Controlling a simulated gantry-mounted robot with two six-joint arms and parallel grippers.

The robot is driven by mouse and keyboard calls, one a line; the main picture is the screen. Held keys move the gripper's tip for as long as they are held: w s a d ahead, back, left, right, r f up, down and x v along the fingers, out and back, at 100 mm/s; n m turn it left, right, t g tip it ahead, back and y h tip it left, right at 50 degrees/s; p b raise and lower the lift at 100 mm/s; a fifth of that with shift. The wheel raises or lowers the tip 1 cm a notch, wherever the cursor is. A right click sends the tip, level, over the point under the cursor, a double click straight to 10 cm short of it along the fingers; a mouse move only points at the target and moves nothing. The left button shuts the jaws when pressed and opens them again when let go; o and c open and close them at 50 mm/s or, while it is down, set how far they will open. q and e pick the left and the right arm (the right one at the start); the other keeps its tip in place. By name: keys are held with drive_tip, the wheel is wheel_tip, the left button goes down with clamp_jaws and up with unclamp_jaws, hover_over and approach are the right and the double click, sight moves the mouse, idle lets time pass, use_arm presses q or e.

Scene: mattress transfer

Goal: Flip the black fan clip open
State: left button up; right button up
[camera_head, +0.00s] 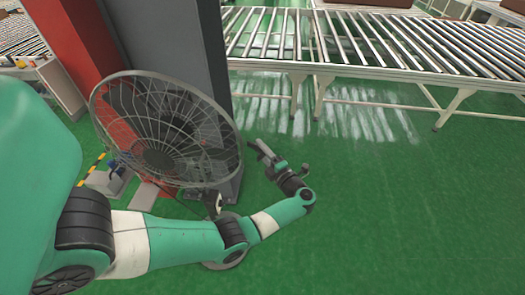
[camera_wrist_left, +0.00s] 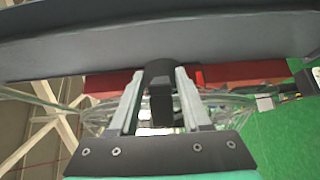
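A large round fan (camera_head: 160,140) with a wire cage stands at the left in the head view. My left gripper (camera_head: 258,150) is just right of the cage's rim, its fingers pointing up and left. In the left wrist view, the two grey fingers of the left gripper (camera_wrist_left: 160,74) stand apart. A black block-like part (camera_wrist_left: 161,98), which looks like the fan clip, shows between them. I cannot tell whether the fingers touch it. Blurred fan wires (camera_wrist_left: 235,103) show behind. The clip cannot be made out in the head view. My right gripper is not in view.
A grey and red pillar (camera_head: 175,45) rises behind the fan. A roller conveyor (camera_head: 390,45) runs along the back right. The green floor (camera_head: 400,210) is clear at the right. A dark grey horizontal surface (camera_wrist_left: 160,40) spans the top of the wrist view.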

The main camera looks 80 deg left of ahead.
use_arm(q)
drive_tip(key=shift+o, duration=0.6)
drive_tip(key=b+v, duration=0.2)
drive_tip(key=v, duration=0.9)
drive_tip(key=shift+d+b, duration=0.35)
drive_tip(key=shift+w, duration=0.1)
